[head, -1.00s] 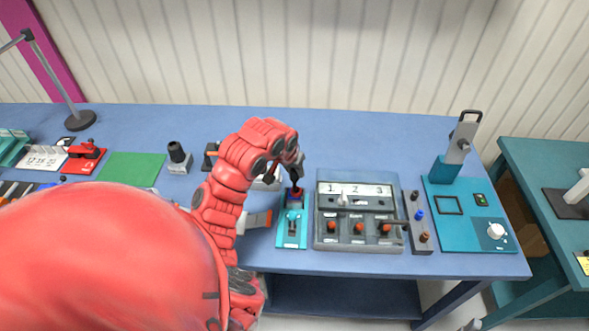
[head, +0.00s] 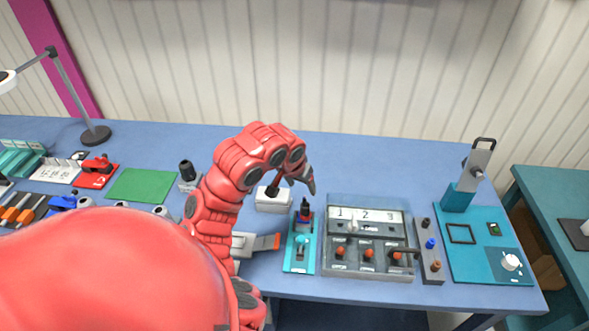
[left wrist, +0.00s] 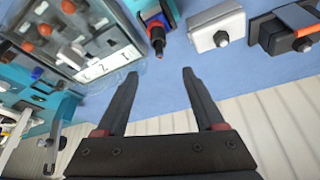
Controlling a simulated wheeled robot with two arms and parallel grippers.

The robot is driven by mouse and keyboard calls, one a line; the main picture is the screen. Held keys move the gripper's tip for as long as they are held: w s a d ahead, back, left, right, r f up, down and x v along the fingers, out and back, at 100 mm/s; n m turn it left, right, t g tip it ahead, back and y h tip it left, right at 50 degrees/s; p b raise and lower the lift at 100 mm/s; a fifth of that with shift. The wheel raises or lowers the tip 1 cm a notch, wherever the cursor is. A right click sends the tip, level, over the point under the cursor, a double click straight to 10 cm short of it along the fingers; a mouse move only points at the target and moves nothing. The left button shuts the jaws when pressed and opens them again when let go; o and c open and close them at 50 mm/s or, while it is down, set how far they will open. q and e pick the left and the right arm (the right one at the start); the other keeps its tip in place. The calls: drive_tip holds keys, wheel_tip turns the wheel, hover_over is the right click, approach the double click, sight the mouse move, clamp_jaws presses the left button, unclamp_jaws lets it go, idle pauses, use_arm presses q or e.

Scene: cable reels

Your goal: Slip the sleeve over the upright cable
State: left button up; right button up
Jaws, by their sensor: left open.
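A teal holder (head: 298,256) with a lever lies on the blue bench, left of the numbered panel. At its back stands an upright piece (head: 305,207), black on top with red around its lower part. In the left wrist view the black piece (left wrist: 156,33) tapers to a small reddish tip. I cannot tell sleeve and cable apart there. My left gripper (head: 305,180) is above and behind it, apart from it. In the left wrist view the jaws (left wrist: 160,76) are open with nothing between them. My right gripper is out of view.
A grey numbered panel (head: 368,262) stands close right of the holder, with a knob strip (head: 430,262) and a teal station (head: 483,268) beyond. A white block (head: 272,203) is just left. The bench behind the panel is clear.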

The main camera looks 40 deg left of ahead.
use_arm(q)
drive_tip(key=p+v, duration=0.3)
drive_tip(key=v, duration=0.8)
drive_tip(key=shift+p, duration=0.3)
